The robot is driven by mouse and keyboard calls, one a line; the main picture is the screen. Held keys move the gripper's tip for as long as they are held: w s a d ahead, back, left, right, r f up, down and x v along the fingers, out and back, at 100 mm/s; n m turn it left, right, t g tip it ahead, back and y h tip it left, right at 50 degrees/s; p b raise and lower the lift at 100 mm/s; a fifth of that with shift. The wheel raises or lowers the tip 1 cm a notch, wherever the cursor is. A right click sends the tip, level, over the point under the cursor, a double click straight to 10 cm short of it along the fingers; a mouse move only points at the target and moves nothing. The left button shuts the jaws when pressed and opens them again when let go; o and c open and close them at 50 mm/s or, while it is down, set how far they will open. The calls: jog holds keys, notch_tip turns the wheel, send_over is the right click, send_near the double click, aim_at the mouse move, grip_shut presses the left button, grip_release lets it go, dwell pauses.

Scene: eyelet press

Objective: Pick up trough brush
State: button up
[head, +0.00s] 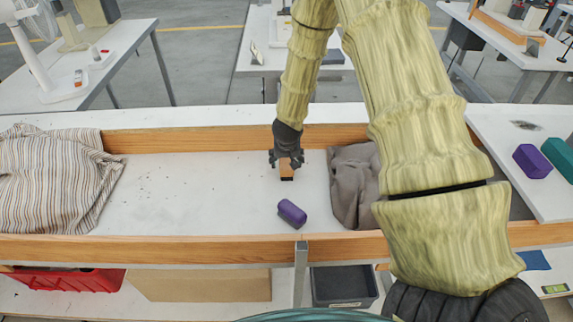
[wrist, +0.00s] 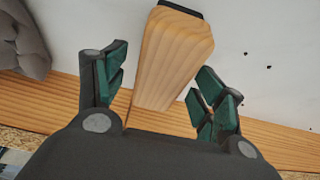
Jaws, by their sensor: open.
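The trough brush (head: 287,168) stands in the white-floored trough, near its back wooden wall. In the wrist view its light wooden block (wrist: 170,58) fills the upper middle, with a dark strip at its far end. My gripper (head: 287,160) reaches down over the brush from above. In the wrist view the green-padded fingers of my gripper (wrist: 160,90) are open, one on each side of the wooden block. A gap shows at the left finger and a smaller one at the right. The brush's lower part is mostly hidden in the wrist view.
A purple roll (head: 292,212) lies in front of the brush. A grey cloth (head: 355,185) lies to the right, and a striped cloth (head: 55,180) to the left. Wooden rails (head: 190,248) edge the trough. The trough floor left of the brush (head: 185,185) is clear apart from dark specks.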

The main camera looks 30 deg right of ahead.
jog(key=shift+f, duration=0.25)
dwell(0.5)
jog(key=c, duration=1.2)
jog(key=shift+r, duration=0.15)
jog(key=shift+c, duration=0.2)
notch_tip(320, 180, up, 10)
jog(key=shift+r, duration=0.15)
